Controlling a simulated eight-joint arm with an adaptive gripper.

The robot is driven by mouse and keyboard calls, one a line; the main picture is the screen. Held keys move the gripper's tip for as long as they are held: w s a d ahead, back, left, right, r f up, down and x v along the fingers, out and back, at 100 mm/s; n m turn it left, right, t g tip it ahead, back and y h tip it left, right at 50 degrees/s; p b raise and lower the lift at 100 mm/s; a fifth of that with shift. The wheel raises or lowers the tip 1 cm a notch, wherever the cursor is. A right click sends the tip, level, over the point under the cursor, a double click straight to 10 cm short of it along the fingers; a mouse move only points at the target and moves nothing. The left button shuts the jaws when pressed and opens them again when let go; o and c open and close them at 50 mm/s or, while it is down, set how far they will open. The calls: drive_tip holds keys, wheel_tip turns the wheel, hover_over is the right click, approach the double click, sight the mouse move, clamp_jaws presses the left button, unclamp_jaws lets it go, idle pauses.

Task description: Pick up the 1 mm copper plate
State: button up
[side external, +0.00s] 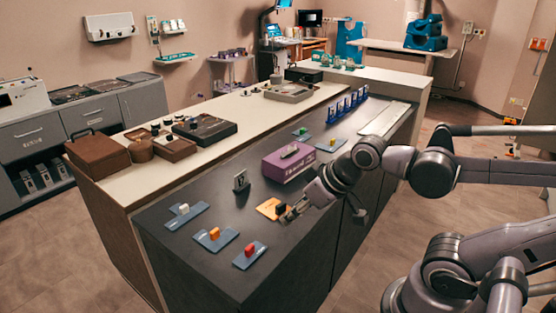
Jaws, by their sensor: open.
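My gripper (288,214) is open and low over the dark counter, beside a flat orange piece (266,206). A small dark block (280,209) stands at that piece's right edge, close to my fingertips; I cannot tell if they touch it. No plate is clearly readable as the 1 mm copper one. A small dark upright plate (241,181) stands to the left of the orange piece. Several blue upright holders (347,105) stand in a row farther back; what they hold is too small to tell.
A purple box (288,161) lies behind my gripper. Blue-grey bases with white (184,209), orange (214,233) and red (249,249) blocks are at the front left. Brown cases (98,154) and a dark tray (205,128) occupy the pale raised counter. Bare dark counter lies between.

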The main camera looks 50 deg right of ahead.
drive_tip(key=n+g, duration=0.7)
drive_tip(key=n, duration=0.9)
hover_over(280, 204)
wheel_tip(280, 204, down, 7)
drive_tip(key=shift+n, duration=0.3)
wheel_tip(280, 204, down, 10)
drive_tip(key=shift+a+f, duration=0.1)
drive_tip(key=shift+f, duration=0.15)
drive_tip(key=shift+c, duration=0.3)
clamp_jaws()
